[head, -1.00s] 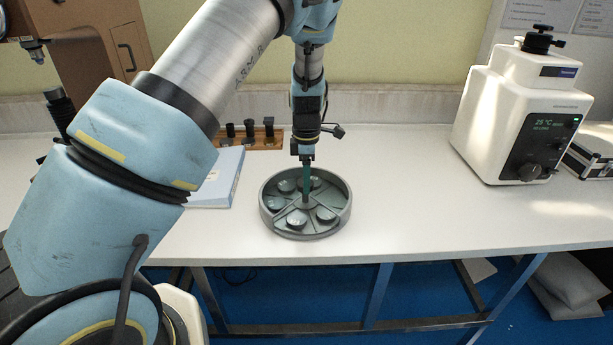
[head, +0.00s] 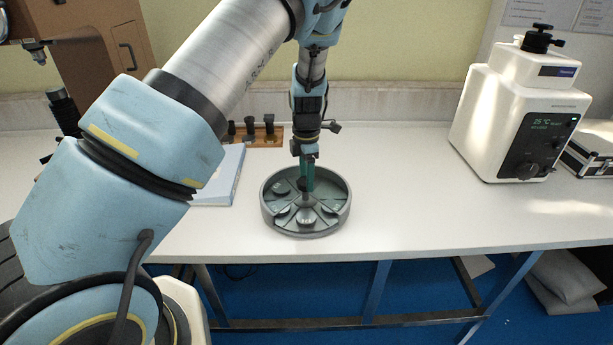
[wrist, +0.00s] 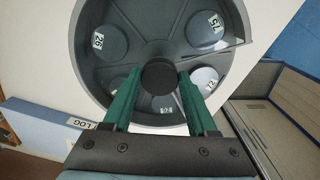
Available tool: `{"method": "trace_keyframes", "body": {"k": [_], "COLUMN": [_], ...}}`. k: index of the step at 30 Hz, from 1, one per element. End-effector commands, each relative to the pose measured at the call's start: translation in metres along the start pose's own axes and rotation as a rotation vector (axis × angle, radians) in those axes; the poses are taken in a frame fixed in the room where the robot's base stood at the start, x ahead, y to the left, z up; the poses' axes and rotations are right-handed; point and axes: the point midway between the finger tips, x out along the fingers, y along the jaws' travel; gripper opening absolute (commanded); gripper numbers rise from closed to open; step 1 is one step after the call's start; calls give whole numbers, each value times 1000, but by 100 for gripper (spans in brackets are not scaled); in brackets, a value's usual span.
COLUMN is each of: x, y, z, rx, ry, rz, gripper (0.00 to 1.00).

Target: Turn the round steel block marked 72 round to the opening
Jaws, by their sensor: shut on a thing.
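A round grey dish (head: 264,216) stands on the white table, with round steel blocks in compartments around a dark central knob (wrist: 159,77). My gripper (head: 307,188) points down over the dish's middle, and in the wrist view (wrist: 159,80) its green fingers are shut on the knob. The block that seems marked 72 (wrist: 204,78) lies just right of the right finger. Its number is small and tilted. The block marked 75 (wrist: 204,28) and the block marked 26 (wrist: 110,42) lie farther off. Another labelled block (wrist: 160,108) shows between the fingers. I cannot clearly make out the opening.
A blue-and-white log book (head: 222,180) lies left of the dish. A wooden rack (head: 262,138) with dark pieces stands behind it. A white instrument (head: 515,115) stands at the right. The table between dish and instrument is clear.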

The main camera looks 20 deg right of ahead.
Motion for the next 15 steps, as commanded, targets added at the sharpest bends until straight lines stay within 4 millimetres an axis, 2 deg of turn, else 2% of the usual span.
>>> {"method": "trace_keyframes", "body": {"k": [11, 12, 15], "x": [-1, -1, -1], "y": [1, 1, 1], "z": [0, 0, 0], "rx": [-3, -3, -3], "ry": [0, 0, 0], "rz": [3, 3, 2], "gripper": [0, 59, 71]}}
